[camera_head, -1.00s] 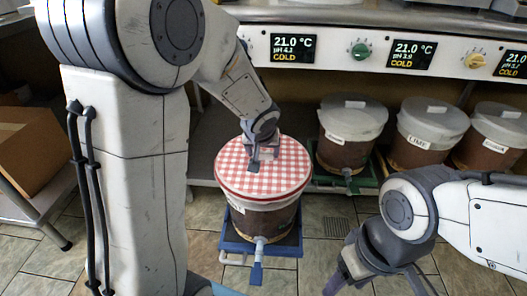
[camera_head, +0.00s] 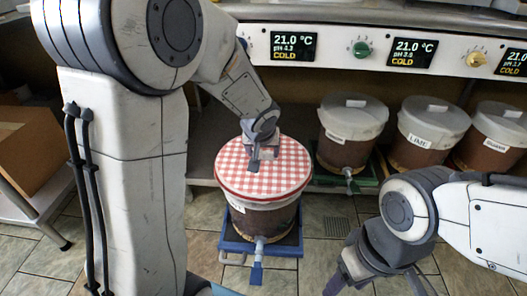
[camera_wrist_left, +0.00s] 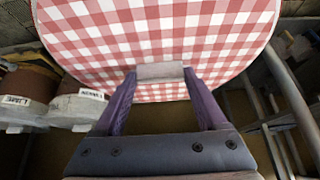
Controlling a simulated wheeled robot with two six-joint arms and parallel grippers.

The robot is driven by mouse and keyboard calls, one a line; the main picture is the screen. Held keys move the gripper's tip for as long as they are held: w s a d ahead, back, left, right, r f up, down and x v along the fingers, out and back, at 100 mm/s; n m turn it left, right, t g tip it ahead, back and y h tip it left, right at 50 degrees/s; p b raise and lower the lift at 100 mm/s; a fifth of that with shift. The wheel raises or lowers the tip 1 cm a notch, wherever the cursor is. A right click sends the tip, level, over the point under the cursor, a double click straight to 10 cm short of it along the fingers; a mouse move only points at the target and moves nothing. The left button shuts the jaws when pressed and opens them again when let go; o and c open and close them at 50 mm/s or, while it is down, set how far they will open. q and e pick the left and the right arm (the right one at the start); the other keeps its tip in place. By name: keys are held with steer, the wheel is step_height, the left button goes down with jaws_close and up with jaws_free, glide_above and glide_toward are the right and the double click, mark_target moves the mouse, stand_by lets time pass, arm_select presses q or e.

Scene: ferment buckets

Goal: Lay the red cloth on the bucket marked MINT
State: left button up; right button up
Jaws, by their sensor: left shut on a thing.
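The red-and-white checked cloth (camera_head: 285,172) is a round cover over the top of the near bucket (camera_head: 265,222); it also fills the upper part of the left wrist view (camera_wrist_left: 100,40). Whether the cover rests fully on the rim or hovers slightly is hard to tell. My right gripper (camera_head: 385,284) is low at the right, fingers spread, tips partly cut off, nothing seen between them.
The near bucket stands on a blue trolley (camera_head: 235,246). Behind it, brown buckets with grey lids line up: one with an unreadable label (camera_head: 345,152), one marked LIME (camera_head: 418,155), another at the right (camera_head: 485,155). A shelf edge with displays (camera_head: 345,47) runs above. A cardboard box (camera_head: 28,155) is left.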

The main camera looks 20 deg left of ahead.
arm_select(q)
steer(key=shift+f+b, duration=0.1)
steer(key=shift+b, duration=0.2)
stand_by(0.6)
steer(key=o, duration=1.3)
steer(key=shift+r+p, duration=3)
steer(key=shift+r, duration=0.5)
